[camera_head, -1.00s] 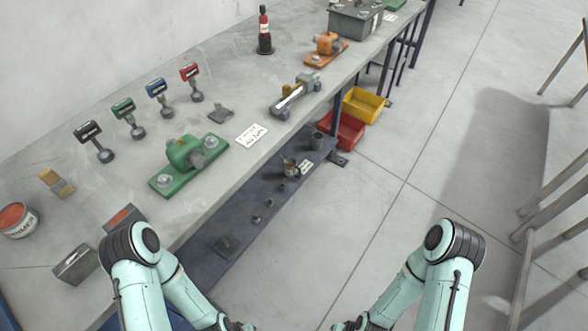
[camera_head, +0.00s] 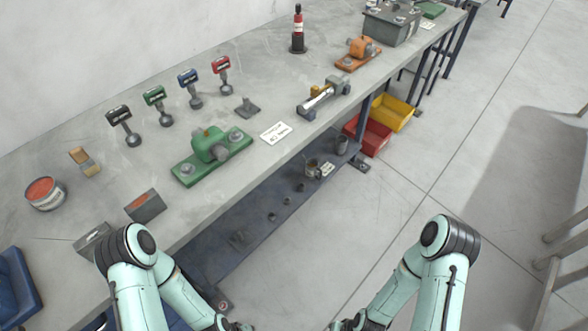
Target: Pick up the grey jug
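A small grey cylindrical vessel (camera_head: 341,145), possibly the grey jug, stands upright on the dark lower shelf under the bench. A metal pot (camera_head: 312,168) with a brownish patch stands nearer on the same shelf, beside a white label; at this size I cannot tell which one is the jug. My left gripper (camera_head: 236,326) and my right gripper (camera_head: 346,325) are at the bottom edge, partly cut off, well short of both vessels. Their fingers are too small and cropped to read as open or shut.
The bench top (camera_head: 250,65) carries a green pump (camera_head: 212,146), an orange pump (camera_head: 358,50), several gauge-like stands and a primer can (camera_head: 45,194). Red (camera_head: 368,136) and yellow (camera_head: 393,112) bins sit beyond the shelf. The floor (camera_head: 420,170) right of the bench is clear; a railing (camera_head: 555,260) stands farther right.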

